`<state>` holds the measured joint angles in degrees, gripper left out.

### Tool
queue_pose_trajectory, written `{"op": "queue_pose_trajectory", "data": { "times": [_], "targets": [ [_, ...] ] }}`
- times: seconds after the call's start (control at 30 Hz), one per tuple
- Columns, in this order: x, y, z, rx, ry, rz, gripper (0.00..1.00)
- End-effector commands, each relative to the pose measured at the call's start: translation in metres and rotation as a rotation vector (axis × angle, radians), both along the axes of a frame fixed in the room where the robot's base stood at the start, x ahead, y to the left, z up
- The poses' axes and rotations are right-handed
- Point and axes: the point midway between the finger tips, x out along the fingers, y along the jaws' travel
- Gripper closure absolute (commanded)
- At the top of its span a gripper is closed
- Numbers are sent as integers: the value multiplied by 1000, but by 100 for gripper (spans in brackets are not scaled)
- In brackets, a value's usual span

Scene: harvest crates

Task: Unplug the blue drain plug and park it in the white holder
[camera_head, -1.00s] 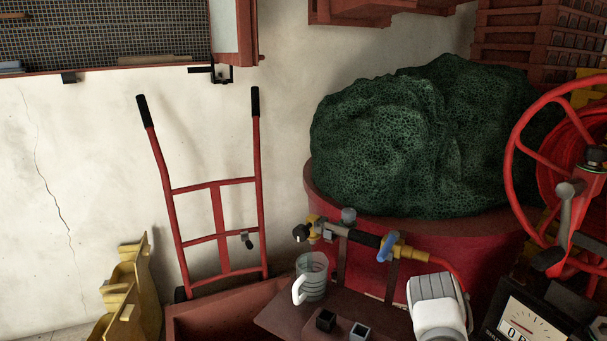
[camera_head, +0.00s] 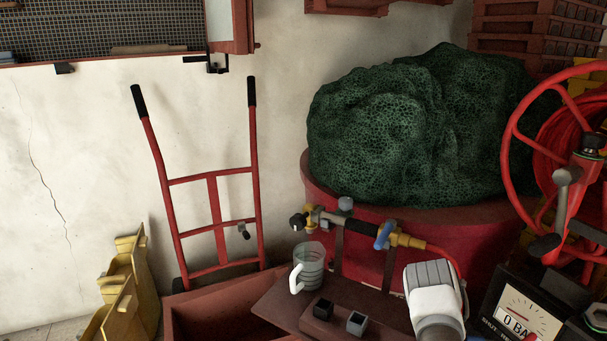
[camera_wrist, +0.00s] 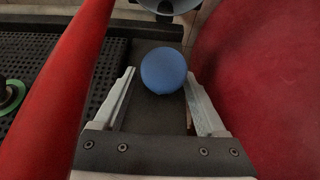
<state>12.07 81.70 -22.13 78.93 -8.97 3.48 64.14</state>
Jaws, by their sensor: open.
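A round blue knob (camera_wrist: 164,70), which looks like the top of the blue drain plug, shows in the wrist view between the fingertips of my gripper (camera_wrist: 160,77). The fingers are spread, one on each side of the knob, with a gap visible at least on the left. What lies under the knob is hidden. In the head view I see neither my fingers nor the plug.
A red bar (camera_wrist: 60,95) runs close along the left of my gripper, and a red curved surface (camera_wrist: 265,60) lies on the right. In the head view, a measuring jug (camera_head: 310,266), a pipe with a blue valve (camera_head: 384,236) and a red wheel (camera_head: 512,130) stand nearby.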

Motion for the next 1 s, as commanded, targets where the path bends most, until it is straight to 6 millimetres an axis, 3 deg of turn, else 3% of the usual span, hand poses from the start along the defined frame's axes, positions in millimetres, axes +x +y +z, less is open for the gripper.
{"op": "queue_pose_trajectory", "data": {
  "times": [0.1, 0.5, 0.73, 0.77, 1.0],
  "targets": [
    [0, 0, 0, 0, 0, 0, 26],
    [0, 0, 0, 0, 0, -1, 98],
    [0, 0, 0, 0, 0, -1, 100],
    [0, 0, 0, 0, 0, -1, 45],
    [0, 0, 0, 0, 0, -1, 2]
  ]
}}
